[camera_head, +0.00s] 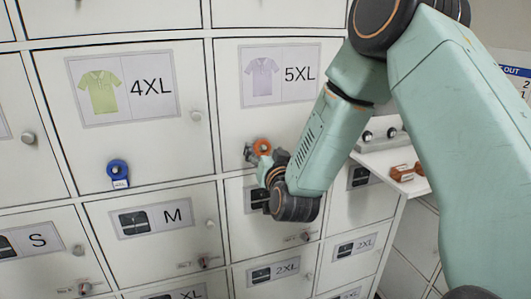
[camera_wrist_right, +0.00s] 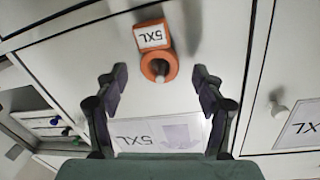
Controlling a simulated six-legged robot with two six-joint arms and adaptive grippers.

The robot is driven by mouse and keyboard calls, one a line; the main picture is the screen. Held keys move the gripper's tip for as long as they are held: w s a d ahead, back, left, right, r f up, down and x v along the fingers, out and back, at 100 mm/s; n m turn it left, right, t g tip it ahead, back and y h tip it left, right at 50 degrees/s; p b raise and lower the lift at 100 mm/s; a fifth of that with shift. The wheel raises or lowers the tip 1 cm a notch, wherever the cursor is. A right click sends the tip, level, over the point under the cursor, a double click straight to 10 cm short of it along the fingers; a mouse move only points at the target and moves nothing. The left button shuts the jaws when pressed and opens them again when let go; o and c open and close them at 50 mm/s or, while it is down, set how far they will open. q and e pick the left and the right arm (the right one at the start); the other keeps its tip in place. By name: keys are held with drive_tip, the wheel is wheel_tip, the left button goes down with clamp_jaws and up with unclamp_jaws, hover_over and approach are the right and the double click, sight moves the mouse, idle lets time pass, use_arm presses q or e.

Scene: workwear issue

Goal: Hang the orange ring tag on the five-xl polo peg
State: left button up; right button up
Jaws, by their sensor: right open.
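The orange ring tag (camera_head: 263,146) is on the door with the lilac polo and 5XL label (camera_head: 280,75). In the right wrist view the tag (camera_wrist_right: 166,40) has its ring around a pale peg (camera_wrist_right: 160,77), and its white 5XL plate reads upside down, like the door's label. My right gripper (camera_head: 264,158) is at the tag in the head view and partly hides it. In the wrist view my right gripper (camera_wrist_right: 154,78) is open, one finger on each side of the ring, with gaps between. My left gripper is not in view.
A blue ring tag (camera_head: 118,172) hangs on the 4XL polo door (camera_head: 145,120) at the left. Other locker doors with knobs surround these. A white shelf (camera_head: 385,160) with small reddish-brown pieces (camera_head: 402,172) stands at the right, behind my right arm.

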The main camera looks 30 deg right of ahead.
drive_tip(key=v, duration=1.2)
drive_tip(key=s+a+f+n+g+y+b, duration=0.1)
drive_tip(key=s+a+f+g+y+b, duration=0.15)
drive_tip(key=f, duration=0.65)
drive_tip(key=s+a+f+n+g+y+b, duration=0.1)
drive_tip(key=s+a+f+n+g, duration=0.15)
drive_tip(key=f, duration=0.55)
drive_tip(key=s+a+f+n+g+y+b, duration=0.1)
drive_tip(key=s+a+f+g+y, duration=0.2)
drive_tip(key=f, duration=0.6)
use_arm(q)
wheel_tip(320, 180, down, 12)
drive_tip(key=b, duration=0.8)
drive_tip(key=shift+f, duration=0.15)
use_arm(e)
drive_tip(key=s+a+f+n+g, duration=0.1)
drive_tip(key=s+f+g, duration=0.7)
drive_tip(key=s+f, duration=1.3)
drive_tip(key=shift+s+a+f+n+g+h, duration=0.15)
drive_tip(key=shift+s+a+n+g+h, duration=0.1)
drive_tip(key=shift+s+n+g+h, duration=0.15)
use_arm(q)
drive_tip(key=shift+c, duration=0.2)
use_arm(e)
drive_tip(key=shift+c, duration=0.2)
